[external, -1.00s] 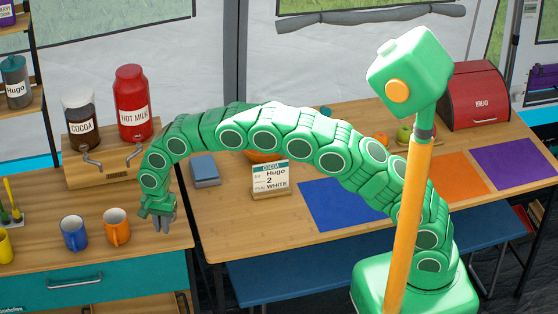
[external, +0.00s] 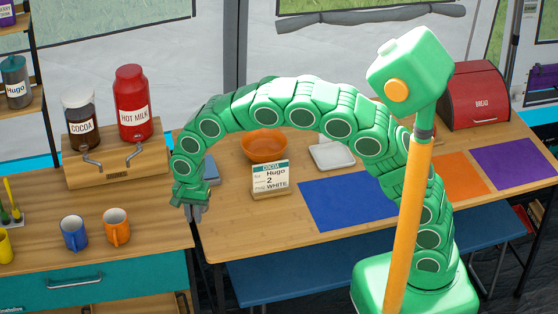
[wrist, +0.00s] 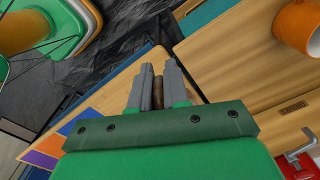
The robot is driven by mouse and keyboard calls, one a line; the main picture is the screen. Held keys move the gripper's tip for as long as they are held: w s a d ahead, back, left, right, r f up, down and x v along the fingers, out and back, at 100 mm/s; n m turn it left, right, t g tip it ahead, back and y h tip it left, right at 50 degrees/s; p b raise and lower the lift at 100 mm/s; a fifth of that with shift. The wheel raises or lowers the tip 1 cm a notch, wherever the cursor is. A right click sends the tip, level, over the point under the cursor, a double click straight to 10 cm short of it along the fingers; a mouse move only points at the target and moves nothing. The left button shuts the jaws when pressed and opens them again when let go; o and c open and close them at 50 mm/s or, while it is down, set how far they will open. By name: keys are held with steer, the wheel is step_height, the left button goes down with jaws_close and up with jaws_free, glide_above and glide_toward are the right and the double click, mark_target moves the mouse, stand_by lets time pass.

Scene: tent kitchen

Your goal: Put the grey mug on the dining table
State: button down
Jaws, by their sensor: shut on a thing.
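My gripper (external: 193,212) hangs over the gap between the left counter and the dining table (external: 315,170), near the table's left end. In the wrist view my gripper (wrist: 158,75) has its grey fingers close together. A narrow brown thing (wrist: 157,93) shows between them; I cannot tell what it is. I see no grey mug in either view. An orange mug (external: 117,227) and a blue mug (external: 74,232) stand upright on the counter, left of my gripper. The orange mug also shows in the wrist view (wrist: 297,25).
An orange bowl (external: 264,146), a white square plate (external: 332,155), an order card (external: 270,177) and a red bread box (external: 476,95) stand on the table. A blue mat (external: 345,203) lies bare at its front. The cocoa and milk dispenser (external: 130,165) stands on the counter.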

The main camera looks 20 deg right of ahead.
steer(key=shift+s+d+r, duration=0.4)
steer(key=shift+d, duration=0.3)
